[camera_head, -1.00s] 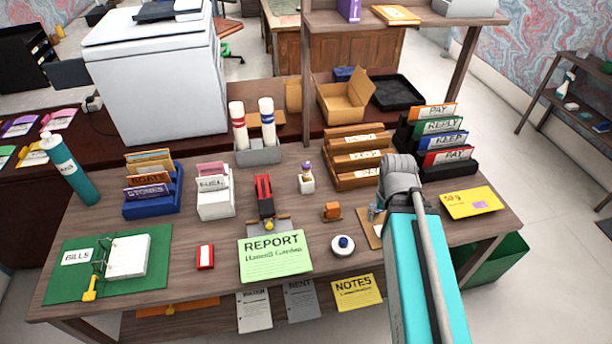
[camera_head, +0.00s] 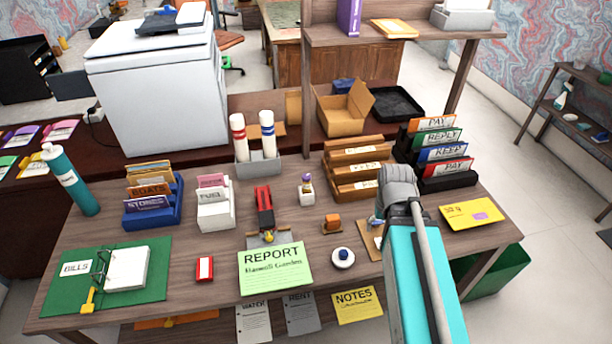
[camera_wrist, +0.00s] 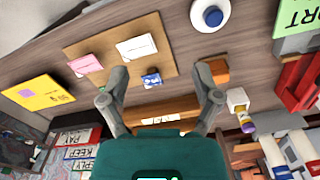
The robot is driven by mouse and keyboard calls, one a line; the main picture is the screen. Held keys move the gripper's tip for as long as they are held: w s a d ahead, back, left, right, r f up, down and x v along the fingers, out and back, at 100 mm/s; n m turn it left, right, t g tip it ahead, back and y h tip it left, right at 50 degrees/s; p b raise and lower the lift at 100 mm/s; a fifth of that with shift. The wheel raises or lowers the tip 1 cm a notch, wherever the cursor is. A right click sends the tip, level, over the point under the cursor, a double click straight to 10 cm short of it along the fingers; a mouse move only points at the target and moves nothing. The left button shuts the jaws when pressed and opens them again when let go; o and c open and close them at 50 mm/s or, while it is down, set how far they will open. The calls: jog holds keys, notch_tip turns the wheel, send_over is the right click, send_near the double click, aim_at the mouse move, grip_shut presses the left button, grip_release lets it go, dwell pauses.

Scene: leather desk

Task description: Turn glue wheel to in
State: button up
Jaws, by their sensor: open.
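A small white holder (camera_head: 306,196) with a purple-topped stick (camera_head: 306,178), which looks like the glue stick, stands mid-desk in the head view. In the wrist view the holder (camera_wrist: 237,98) is right of my gripper (camera_wrist: 162,82), and the stick (camera_wrist: 246,121) shows purple and yellow. I cannot make out a glue wheel or its setting. My gripper is open and empty, its two fingers apart above the desk. In the head view my own arm mostly hides it. It is apart from the glue holder.
A brown board (camera_wrist: 88,52) with small cards lies beyond my fingers. An orange block (camera_head: 332,225) and a white round piece with a blue knob (camera_head: 343,257) are nearby. A red stapler-like tool (camera_head: 264,208) and wooden file racks (camera_head: 357,165) flank the holder.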

jog(key=w+a+r+n+p, duration=0.1)
jog(key=w+a+r+p, duration=0.1)
jog(key=w+a, duration=0.4)
jog(key=w+a+r+n+p, duration=0.1)
jog(key=w+a+r+p, duration=0.15)
jog(key=w, duration=0.65)
notch_tip(320, 180, up, 3)
jog(key=n+p, duration=0.1)
jog(key=p, duration=0.2)
send_over(307, 176)
jog(key=shift+a+r, duration=0.1)
jog(key=shift+r, duration=0.05)
jog(key=shift+f, duration=0.2)
notch_tip(307, 176, down, 14)
jog(key=b, duration=1.3)
jog(key=shift+r+b, duration=0.25)
jog(key=shift+b, duration=0.1)
